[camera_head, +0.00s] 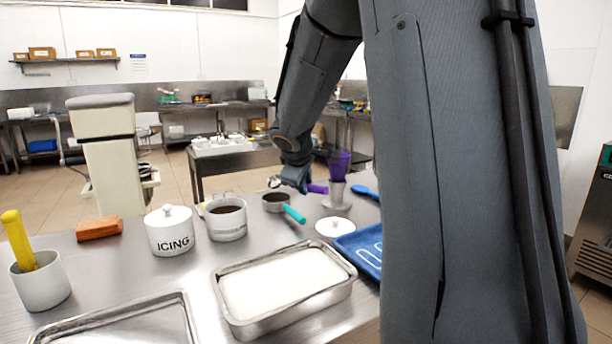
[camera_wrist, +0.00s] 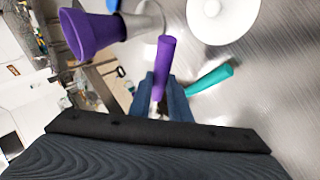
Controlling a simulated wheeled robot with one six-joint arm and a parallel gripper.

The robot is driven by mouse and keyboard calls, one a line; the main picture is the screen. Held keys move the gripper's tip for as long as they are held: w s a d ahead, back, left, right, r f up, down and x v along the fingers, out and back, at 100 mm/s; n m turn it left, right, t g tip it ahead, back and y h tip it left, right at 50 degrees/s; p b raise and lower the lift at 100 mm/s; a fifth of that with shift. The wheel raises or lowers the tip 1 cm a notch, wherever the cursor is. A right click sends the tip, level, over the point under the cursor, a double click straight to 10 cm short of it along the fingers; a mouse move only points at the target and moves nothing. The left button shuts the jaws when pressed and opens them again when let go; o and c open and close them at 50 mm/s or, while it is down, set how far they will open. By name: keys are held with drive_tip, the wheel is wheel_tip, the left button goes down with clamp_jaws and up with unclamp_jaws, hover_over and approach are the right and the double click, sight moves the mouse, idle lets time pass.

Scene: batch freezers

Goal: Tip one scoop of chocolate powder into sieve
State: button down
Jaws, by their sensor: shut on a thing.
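My gripper (camera_head: 292,182) is shut on the purple handle (camera_head: 318,188) of a scoop. In the wrist view my gripper (camera_wrist: 165,100) grips that purple handle (camera_wrist: 165,65). A small shiny bowl (camera_head: 274,182), seemingly the scoop's, shows left of the fingers; its contents are too small to tell. Just below it, a round teal-handled vessel (camera_head: 275,197), perhaps the sieve, holds dark powder. Its teal handle (camera_head: 294,214) also shows in the wrist view (camera_wrist: 209,79). A white pot (camera_head: 226,228) left of it holds dark brown powder, and a handle or rod leans at its rim.
A purple cup-shaped piece (camera_head: 340,163) sits on a grey metal cup (camera_head: 337,192) right of my gripper. A white lid (camera_head: 335,227), a blue tray (camera_head: 362,250), a white-filled metal pan (camera_head: 284,310) and an ICING jar (camera_head: 170,238) stand nearby. Bare table lies around the teal handle.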

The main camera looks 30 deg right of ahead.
drive_tip(key=shift+w+d+r+g+y+p, duration=0.15)
drive_tip(key=shift+r+g+y+p, duration=0.45)
drive_tip(key=shift+p, duration=6.35)
drive_tip(key=p, duration=0.6)
drive_tip(key=y+p, duration=0.1)
drive_tip(key=p, duration=0.5)
drive_tip(key=shift+d+f+g+y, duration=0.1)
drive_tip(key=shift+d+g+y, duration=0.2)
drive_tip(key=shift+d, duration=0.05)
drive_tip(key=shift+w+d+f+m, duration=0.1)
drive_tip(key=shift+d+m, duration=0.1)
drive_tip(key=shift+m, duration=0.1)
drive_tip(key=shift+w+d+g+y, duration=0.15)
drive_tip(key=shift+g+y, duration=0.1)
drive_tip(key=shift+y, duration=0.25)
drive_tip(key=shift+w+d+g+y, duration=0.1)
drive_tip(key=shift+g+y, duration=0.15)
drive_tip(key=shift+y, duration=0.25)
drive_tip(key=shift+w+d+r+g+y+b, duration=0.15)
drive_tip(key=shift+r+g+y+b, duration=0.45)
drive_tip(key=shift+r+y, duration=0.6)
drive_tip(key=shift+r, duration=0.2)
